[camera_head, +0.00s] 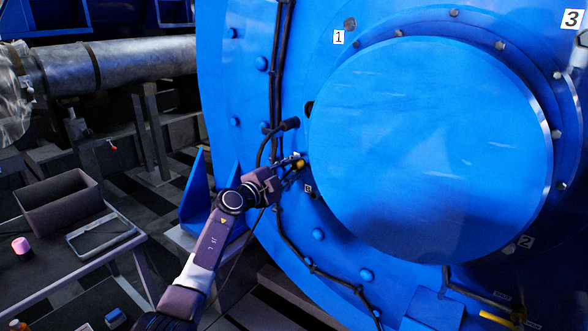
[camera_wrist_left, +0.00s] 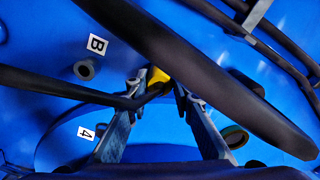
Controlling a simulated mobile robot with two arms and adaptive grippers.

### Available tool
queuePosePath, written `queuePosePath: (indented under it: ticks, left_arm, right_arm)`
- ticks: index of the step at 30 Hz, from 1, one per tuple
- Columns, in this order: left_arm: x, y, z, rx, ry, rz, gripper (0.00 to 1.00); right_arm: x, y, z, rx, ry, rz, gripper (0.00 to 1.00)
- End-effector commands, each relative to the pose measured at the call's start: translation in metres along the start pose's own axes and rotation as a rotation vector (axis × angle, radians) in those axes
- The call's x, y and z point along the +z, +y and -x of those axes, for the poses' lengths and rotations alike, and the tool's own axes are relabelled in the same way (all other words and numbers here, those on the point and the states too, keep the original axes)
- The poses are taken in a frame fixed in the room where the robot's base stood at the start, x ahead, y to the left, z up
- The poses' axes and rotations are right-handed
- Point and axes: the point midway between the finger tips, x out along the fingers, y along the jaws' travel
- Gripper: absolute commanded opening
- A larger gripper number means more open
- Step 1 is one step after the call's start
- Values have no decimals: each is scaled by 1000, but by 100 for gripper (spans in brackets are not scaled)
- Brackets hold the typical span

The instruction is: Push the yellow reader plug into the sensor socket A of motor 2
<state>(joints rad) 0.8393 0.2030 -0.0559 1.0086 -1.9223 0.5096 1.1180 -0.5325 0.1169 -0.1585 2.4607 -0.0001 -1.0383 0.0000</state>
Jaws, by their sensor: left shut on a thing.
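My left gripper (camera_head: 291,169) is at the blue motor face (camera_head: 258,105), left of the big round cover. It is shut on the yellow reader plug (camera_head: 299,164), which also shows between the fingertips in the left wrist view (camera_wrist_left: 157,75). A black cable runs leftward from the plug there. Socket A is not clearly visible; plug, fingers and thick cables cover that area. I cannot tell whether the plug touches a socket. My right gripper is out of view.
A thick black cable (camera_wrist_left: 190,60) crosses close above the fingers in the wrist view. A black cable connector (camera_head: 290,124) sits just above my gripper in the head view. The big round cover (camera_head: 425,150) bulges out to its right. A bench with a dark bin (camera_head: 60,207) stands left.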

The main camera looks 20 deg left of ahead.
Motion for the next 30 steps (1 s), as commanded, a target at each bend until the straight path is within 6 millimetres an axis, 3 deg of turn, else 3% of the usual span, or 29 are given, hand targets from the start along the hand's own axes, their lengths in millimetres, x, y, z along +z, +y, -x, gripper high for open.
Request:
queuePosePath:
  ticks: [5,6,11,23,30]
  left_arm:
    - [-1,-1,-3,-2,1,0,1]
    - [-1,-1,-3,-2,0,0,25]
    - [-1,-1,-2,-2,1,0,42]
    - [1,0,3,0,0,-1,42]
    - [0,0,31,0,-1,-5,42]
  right_arm:
    - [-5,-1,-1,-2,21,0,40]
    - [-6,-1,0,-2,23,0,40]
    - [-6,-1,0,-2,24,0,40]
    - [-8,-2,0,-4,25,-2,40]
    - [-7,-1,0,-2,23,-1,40]
